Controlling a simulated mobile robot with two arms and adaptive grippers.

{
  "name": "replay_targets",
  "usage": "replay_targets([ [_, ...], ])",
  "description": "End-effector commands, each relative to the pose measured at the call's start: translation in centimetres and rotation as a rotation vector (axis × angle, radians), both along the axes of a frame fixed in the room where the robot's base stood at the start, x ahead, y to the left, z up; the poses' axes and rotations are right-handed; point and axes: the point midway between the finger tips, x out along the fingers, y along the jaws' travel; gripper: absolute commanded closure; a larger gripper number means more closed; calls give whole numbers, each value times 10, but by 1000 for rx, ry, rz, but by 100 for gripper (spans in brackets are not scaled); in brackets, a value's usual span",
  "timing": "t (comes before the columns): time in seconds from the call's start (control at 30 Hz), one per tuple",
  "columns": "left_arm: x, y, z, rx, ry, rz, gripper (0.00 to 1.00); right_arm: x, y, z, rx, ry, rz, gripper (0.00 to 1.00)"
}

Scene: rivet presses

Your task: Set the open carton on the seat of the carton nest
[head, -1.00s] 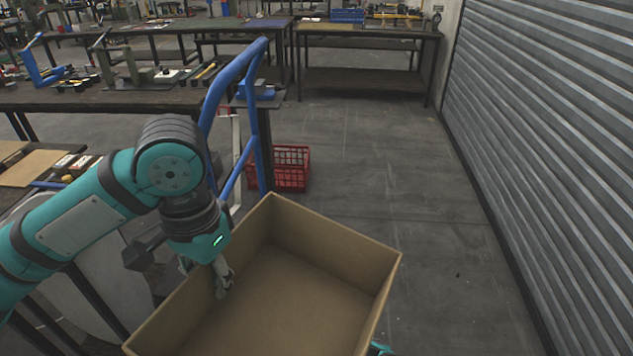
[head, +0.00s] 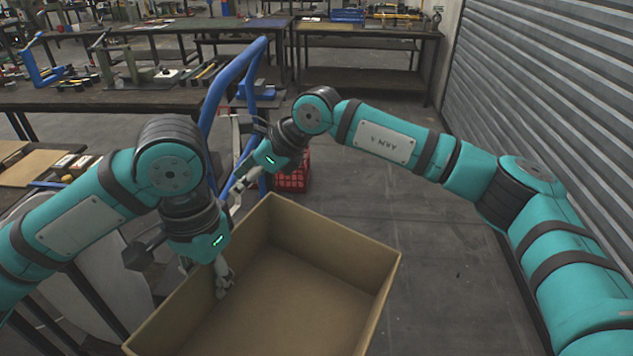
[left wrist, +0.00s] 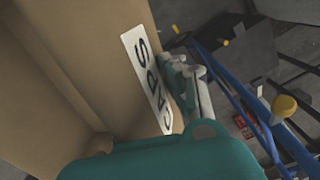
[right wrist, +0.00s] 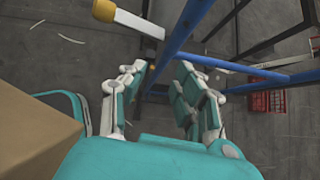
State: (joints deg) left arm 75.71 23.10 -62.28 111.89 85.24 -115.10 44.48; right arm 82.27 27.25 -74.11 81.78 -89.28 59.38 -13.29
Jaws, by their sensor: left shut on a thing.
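The open carton (head: 300,300) is a brown, empty-looking box at the bottom middle of the head view. Its labelled side wall (left wrist: 118,70) fills the left of the left wrist view. My left gripper (head: 223,282) is shut on the carton's left wall, with a finger showing inside. My right gripper (head: 236,192) is beyond the carton's far left corner, beside the blue frame. In the right wrist view its fingers (right wrist: 155,85) are apart and empty, with a blue bar behind the gap. I cannot make out the carton nest for certain.
The blue tubular frame (head: 213,105) stands left of and beyond the carton. A red crate (head: 293,180) is on the floor behind my right gripper. A workbench (head: 90,97) is at left, a shutter wall (head: 550,100) at right.

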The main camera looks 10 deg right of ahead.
Motion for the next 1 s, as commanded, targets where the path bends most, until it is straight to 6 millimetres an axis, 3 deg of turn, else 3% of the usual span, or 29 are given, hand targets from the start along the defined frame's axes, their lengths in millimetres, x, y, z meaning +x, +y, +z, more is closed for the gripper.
replay_targets([
  [0.03,0,0,0,-1,0,0,100,-6,-6,26,-87,-50,26,68],
  [0.1,0,0,0,-1,0,0,100,-32,-16,47,-199,-13,31,68],
  [0.3,0,0,0,-1,0,0,100,-101,-66,89,-504,114,-64,68],
  [0.43,0,0,0,-1,0,0,100,-141,-88,93,-584,276,-145,68],
  [0.6,0,0,0,-1,0,0,100,-166,-101,96,-635,377,-194,68],
  [0.77,0,0,0,-1,0,0,100,-170,-103,84,-642,393,-200,68],
  [1.0,0,0,0,-1,0,0,100,-170,-103,40,-642,392,-200,68],
])
